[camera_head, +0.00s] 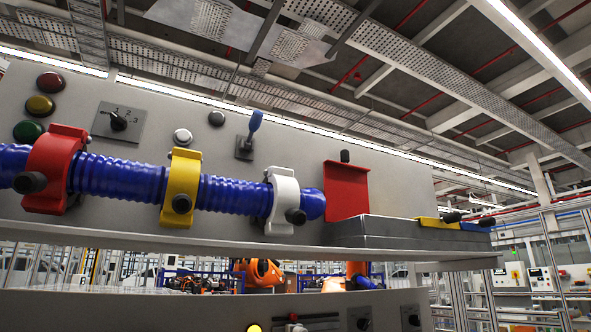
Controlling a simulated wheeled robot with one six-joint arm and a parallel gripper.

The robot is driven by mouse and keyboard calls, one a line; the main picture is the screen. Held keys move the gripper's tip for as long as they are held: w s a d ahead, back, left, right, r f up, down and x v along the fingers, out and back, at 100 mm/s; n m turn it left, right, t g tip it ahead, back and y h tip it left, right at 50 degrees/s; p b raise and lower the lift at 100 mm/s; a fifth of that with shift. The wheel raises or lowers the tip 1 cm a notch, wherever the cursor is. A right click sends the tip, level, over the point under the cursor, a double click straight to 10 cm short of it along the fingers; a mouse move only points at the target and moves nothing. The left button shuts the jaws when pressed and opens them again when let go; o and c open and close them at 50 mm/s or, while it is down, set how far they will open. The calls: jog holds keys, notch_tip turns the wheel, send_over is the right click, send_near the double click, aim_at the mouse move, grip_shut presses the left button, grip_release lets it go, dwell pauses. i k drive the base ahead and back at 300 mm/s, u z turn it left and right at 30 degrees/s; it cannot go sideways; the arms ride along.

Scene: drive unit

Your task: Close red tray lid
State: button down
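The red tray lid (346,189) stands upright, open, at the back left end of the grey metal tray box (385,233). A black knob (345,156) sits at the lid's top edge. To its right on the same box, a yellow lid (437,224) and a blue lid (473,227) lie flat, with black knobs near them. The inside of the tray is hidden by the box's front wall from this low view. My gripper is not in view.
A blue corrugated hose (120,178) runs along the panel left of the lid, held by red (52,168), yellow (181,187) and white (283,201) clamps. A shelf edge (250,248) runs below. Space above the tray box looks clear.

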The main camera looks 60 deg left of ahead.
aim_at(346, 193)
jog(key=u, duration=1.35)
